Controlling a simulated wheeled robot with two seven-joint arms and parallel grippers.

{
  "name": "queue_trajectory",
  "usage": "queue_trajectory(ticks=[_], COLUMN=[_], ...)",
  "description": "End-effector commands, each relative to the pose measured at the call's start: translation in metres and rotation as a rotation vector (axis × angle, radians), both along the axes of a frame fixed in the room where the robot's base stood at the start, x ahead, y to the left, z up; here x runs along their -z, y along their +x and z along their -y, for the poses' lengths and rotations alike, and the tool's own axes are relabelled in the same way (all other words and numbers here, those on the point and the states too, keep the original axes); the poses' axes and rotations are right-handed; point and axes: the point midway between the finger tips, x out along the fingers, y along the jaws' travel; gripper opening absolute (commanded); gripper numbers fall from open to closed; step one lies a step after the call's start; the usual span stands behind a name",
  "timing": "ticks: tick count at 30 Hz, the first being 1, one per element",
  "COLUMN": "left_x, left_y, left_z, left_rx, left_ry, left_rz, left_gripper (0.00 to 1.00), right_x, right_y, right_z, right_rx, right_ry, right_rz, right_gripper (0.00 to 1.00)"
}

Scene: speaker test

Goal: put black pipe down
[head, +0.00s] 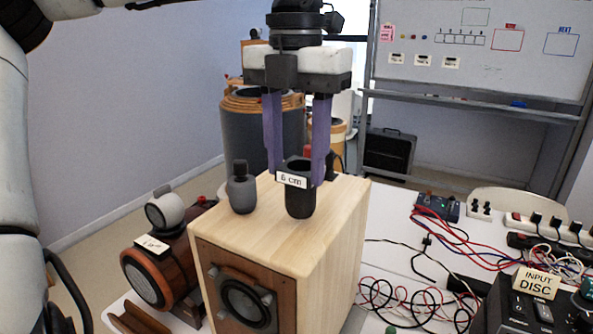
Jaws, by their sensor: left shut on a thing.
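The black pipe (300,203) is a short dark cylinder, upright, with a white "6 cm" label on its upper part. It shows in the head view at the top of a light wooden speaker box (335,215). I cannot tell for sure whether its base touches the wood. My left gripper (297,178) points down with its two purple fingers, shut on the pipe near its upper end. The pipe and label hide part of the finger tips. My right gripper is not in view.
A grey bottle-shaped piece (242,190) stands on the box just left of the pipe. A brown round speaker (155,270) lies left of the box. Cables (405,300) and a black "INPUT DISC" device (520,305) cover the table at right. The box's front top is bare.

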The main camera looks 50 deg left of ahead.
Motion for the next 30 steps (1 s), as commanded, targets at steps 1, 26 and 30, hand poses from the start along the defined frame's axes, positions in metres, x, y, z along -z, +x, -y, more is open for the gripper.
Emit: queue_trajectory(ticks=[1, 26, 30], left_x=[0.008, 0.023, 0.017], left_y=[-0.001, 0.000, 0.001], left_z=[0.000, 0.000, 0.000], left_rx=[0.002, 0.000, -0.001], left_ry=[-0.003, -0.001, 0.000], left_rz=[-0.003, -0.001, 0.001], left_gripper=[0.18, 0.62, 0.62], right_x=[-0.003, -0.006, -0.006], right_y=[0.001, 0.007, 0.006], right_z=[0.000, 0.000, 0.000], right_rx=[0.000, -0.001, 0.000], right_ry=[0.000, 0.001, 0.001], right_rz=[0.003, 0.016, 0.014], right_gripper=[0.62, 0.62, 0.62])
